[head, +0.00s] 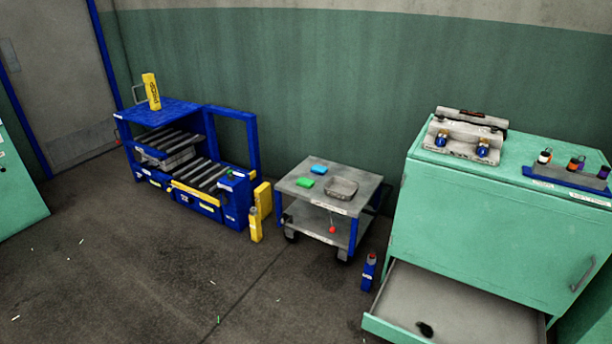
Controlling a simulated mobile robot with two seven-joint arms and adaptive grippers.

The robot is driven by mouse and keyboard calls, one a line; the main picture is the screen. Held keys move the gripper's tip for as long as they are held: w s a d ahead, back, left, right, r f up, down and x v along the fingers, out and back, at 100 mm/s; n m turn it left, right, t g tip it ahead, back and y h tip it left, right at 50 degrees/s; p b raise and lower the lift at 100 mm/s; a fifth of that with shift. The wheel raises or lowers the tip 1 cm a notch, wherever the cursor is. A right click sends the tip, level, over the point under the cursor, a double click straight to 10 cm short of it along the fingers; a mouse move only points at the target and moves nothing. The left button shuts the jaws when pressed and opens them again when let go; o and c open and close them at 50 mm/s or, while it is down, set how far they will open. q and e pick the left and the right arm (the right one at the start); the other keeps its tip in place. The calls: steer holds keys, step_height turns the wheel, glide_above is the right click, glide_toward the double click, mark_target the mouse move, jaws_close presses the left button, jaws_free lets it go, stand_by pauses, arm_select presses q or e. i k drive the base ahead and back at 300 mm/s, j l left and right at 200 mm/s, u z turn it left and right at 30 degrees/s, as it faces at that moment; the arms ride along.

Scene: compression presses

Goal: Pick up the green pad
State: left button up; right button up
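The green pad (305,183) is a small flat bright-green block in the head view. It lies on the top shelf of a small grey cart (329,204), near its left edge. A blue pad (319,169) lies just behind it, and a grey metal tray (342,188) sits to its right. Nothing covers the green pad. Neither of my grippers shows in the head view.
A blue roller press (188,165) stands left of the cart, with yellow bottles on and beside it. A teal cabinet (470,230) with an open drawer (455,312) stands right. A blue bottle (369,272) is on the floor between. The floor in front is mostly clear.

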mark_target(303, 182)
steer(key=i+j+z, duration=0.15)
steer(key=i, duration=0.4)
steer(key=i+j+z, duration=0.1)
steer(key=i+j, duration=0.3)
steer(key=i, duration=0.15)
steer(key=i+j+z, duration=0.15)
steer(key=i+j, duration=0.15)
steer(key=i, duration=0.25)
